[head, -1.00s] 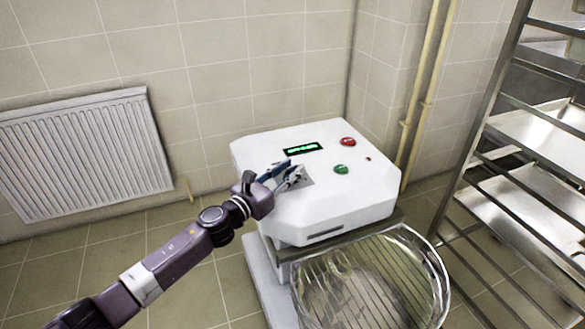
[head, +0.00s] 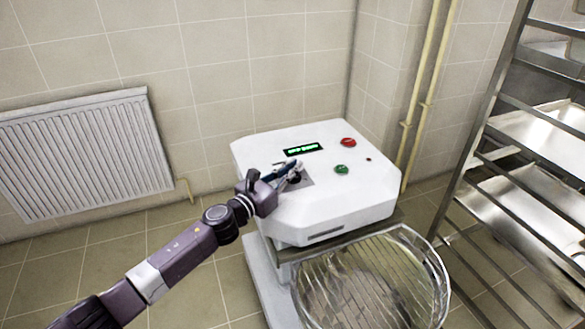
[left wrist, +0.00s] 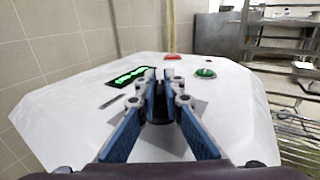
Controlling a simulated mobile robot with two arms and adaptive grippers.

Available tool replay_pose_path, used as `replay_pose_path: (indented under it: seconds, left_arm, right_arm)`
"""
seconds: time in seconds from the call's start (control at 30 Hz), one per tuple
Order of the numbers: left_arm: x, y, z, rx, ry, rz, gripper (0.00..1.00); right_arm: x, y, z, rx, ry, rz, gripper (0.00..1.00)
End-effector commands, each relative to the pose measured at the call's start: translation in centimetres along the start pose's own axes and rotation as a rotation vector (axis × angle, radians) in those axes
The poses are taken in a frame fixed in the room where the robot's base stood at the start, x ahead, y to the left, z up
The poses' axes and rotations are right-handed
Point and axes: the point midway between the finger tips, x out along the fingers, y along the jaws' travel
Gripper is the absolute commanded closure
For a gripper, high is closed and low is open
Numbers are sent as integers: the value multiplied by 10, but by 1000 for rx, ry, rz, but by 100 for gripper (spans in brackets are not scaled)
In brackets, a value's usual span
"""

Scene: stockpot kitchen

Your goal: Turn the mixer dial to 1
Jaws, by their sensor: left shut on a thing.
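The white mixer (head: 330,205) stands in the middle of the head view. On its sloped top a dark dial (head: 295,180) sits on a grey square plate. My left gripper (head: 290,172) comes in from the left and is shut on the dial. In the left wrist view its two blue-sided fingers (left wrist: 160,92) lie on either side of the dark dial (left wrist: 160,110), which they largely hide. The dial's markings cannot be read. A lit green display (head: 303,148) is behind the gripper, its text too small to read. My right gripper is not in view.
A red button (head: 348,142) and a green button (head: 341,169) are to the right of the dial. A wire bowl guard (head: 375,280) is below the mixer head. A metal tray rack (head: 520,150) stands right, a radiator (head: 85,150) left.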

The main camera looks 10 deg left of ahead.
Motion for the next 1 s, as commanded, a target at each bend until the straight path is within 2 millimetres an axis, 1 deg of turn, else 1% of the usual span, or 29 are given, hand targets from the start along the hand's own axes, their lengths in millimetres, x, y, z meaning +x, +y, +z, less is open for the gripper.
replay_pose_path:
  seconds: [0.07,0.17,0.27,0.5,0.6,0.73,1.0]
  left_arm:
    - [0,-1,0,-2,0,17,100]
    - [0,-2,1,-4,1,56,100]
    - [0,-3,2,-6,0,113,100]
    - [0,-3,1,-7,1,309,100]
    - [0,-3,1,-6,1,395,100]
    - [1,-3,0,-5,1,502,100]
    - [1,-2,-1,-2,1,677,100]
  right_arm:
    - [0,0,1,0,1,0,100]
    - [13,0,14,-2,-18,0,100]
    - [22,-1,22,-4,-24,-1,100]
    - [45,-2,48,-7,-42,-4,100]
    - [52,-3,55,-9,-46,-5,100]
    - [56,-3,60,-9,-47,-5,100]
    - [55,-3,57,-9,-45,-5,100]
